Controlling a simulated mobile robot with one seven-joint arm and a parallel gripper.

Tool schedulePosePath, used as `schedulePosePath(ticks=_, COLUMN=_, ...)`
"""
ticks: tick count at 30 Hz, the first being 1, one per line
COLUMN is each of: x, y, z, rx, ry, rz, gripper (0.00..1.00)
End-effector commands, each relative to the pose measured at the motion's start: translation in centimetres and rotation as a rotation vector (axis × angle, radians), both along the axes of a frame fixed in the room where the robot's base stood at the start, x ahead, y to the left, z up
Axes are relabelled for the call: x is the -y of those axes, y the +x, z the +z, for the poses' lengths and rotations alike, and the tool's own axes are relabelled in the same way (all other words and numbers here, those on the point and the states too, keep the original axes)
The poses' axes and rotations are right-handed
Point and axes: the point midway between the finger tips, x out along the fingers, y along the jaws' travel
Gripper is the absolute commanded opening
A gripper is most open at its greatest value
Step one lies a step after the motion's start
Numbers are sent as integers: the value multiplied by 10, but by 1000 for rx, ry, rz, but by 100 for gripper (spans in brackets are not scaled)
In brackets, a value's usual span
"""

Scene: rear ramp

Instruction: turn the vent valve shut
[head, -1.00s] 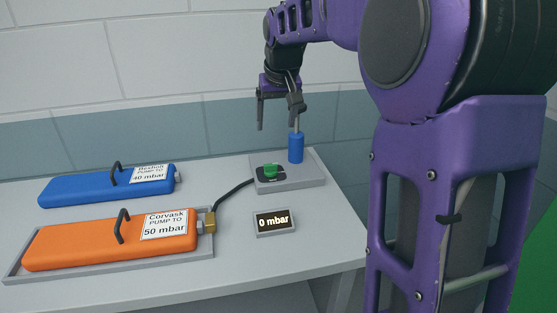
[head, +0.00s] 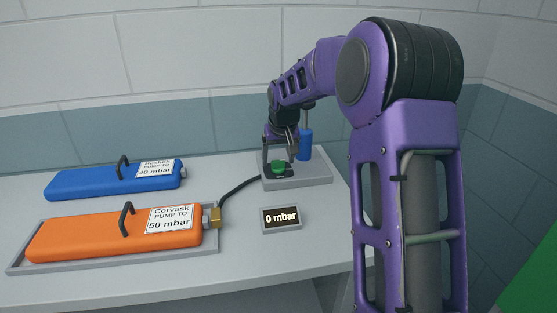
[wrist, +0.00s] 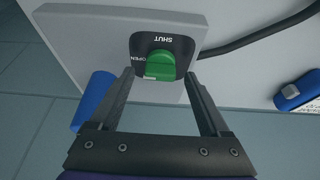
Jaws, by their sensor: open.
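The vent valve is a green knob (head: 278,167) on a black plate on the grey pump base (head: 318,178). In the wrist view the knob (wrist: 160,66) has SHUT printed above it and OPEN at its left. A pale mark shows at its lower left edge, below OPEN; I cannot tell for sure where the knob points. My gripper (head: 279,161) is open, pointing down over the valve. In the wrist view its fingertips (wrist: 158,75) are on either side of the knob, with gaps. I cannot tell whether they reach its height.
A hose runs to the brass fitting of the orange Corvask bag (head: 95,236) in a grey tray. A display (head: 281,218) reads 0 mbar. A blue Bexholt bag (head: 95,182) lies behind.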

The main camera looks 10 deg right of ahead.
Motion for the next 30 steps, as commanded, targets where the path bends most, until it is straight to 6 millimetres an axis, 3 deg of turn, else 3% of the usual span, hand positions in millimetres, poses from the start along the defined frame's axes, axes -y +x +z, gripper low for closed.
schedulePosePath(ticks=10, x=0, y=2, z=-3, rx=0, ry=0, rz=0, gripper=78)
schedulePosePath(ticks=23, x=0, y=1, z=-3, rx=0, ry=0, rz=0, gripper=1)
schedulePosePath(ticks=30, x=-1, y=1, z=-3, rx=0, ry=0, rz=-12, gripper=0)
